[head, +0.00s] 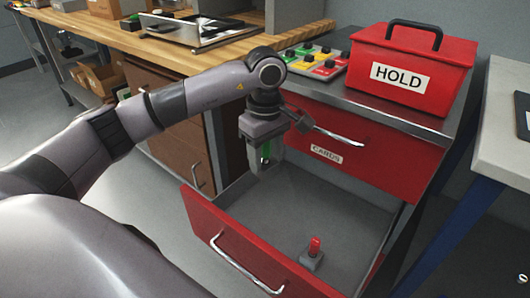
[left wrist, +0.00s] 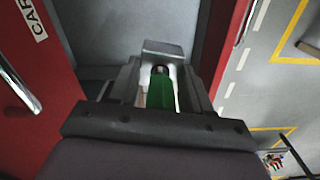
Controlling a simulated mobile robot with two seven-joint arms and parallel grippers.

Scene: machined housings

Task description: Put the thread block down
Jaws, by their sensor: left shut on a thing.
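My left gripper (head: 266,162) is shut on the thread block, a piece with a green handle (head: 265,151) and what looks like a grey block at its end. The left wrist view shows the green handle (left wrist: 161,92) between the fingers, with the pale grey block (left wrist: 163,48) beyond it. The gripper points down over the back left part of an open red drawer (head: 238,250), and the piece is held above the drawer floor. A similar piece with a red handle (head: 314,246) stands on the drawer floor near the front. My right gripper is not in view.
Above the open drawer is a shut red drawer labelled CARDS (head: 326,153). On top of the cabinet stand a red HOLD box (head: 402,78) and a panel with green, yellow and red squares (head: 315,62). A wooden bench (head: 130,38) is behind.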

